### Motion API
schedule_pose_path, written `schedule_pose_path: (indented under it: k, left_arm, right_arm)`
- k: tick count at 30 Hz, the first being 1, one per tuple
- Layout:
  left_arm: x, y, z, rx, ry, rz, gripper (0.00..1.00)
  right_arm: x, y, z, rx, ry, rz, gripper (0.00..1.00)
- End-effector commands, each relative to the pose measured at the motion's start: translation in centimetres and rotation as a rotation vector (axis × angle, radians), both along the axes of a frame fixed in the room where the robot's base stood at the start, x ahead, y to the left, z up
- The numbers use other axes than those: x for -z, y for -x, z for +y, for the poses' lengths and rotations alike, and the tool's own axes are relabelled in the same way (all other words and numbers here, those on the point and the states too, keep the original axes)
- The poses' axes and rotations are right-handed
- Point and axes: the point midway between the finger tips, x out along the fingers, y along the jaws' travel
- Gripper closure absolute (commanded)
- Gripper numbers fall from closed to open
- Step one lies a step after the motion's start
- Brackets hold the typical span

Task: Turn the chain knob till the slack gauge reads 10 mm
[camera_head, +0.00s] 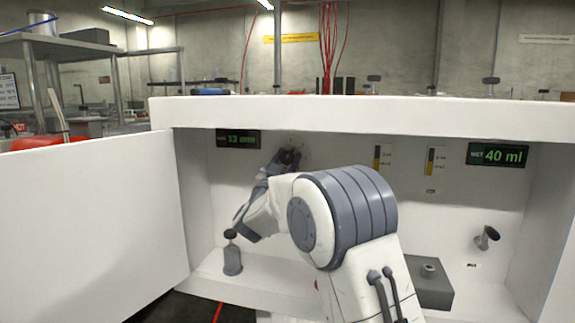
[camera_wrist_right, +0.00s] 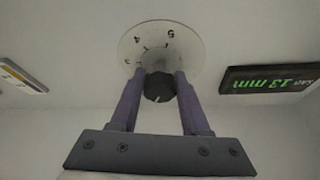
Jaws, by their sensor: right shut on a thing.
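The chain knob (camera_wrist_right: 158,87) is dark and sits in front of a pale numbered dial (camera_wrist_right: 159,47) on the cabinet's back wall. My right gripper (camera_wrist_right: 159,84) has its two fingers on either side of the knob and is shut on it. In the head view, my right gripper (camera_head: 284,160) reaches the back wall, and my arm hides part of the area below it. The slack gauge (camera_head: 238,139) is a dark display with green digits left of the knob. It reads 13 mm, and it shows upside down in the right wrist view (camera_wrist_right: 270,79). My left gripper is not in view.
A second display (camera_head: 497,155) reads 40 ml at the right. Two small yellow-marked gauges (camera_head: 382,158) hang between. A small knob (camera_head: 487,237) juts from the right back wall.

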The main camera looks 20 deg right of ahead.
Motion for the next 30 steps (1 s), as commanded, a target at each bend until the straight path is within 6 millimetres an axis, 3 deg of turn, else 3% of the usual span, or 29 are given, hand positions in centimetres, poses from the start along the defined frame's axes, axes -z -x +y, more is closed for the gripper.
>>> schedule_pose_path:
  k: [15, 30]
  left_arm:
    - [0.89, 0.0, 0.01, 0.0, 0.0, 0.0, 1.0]
    - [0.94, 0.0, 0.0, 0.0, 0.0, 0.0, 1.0]
  right_arm:
    - [0.13, -0.05, 0.11, -0.001, -0.302, -0.201, 1.0]
    - [0.11, -0.04, 0.1, 0.0, -0.369, -0.246, 1.0]
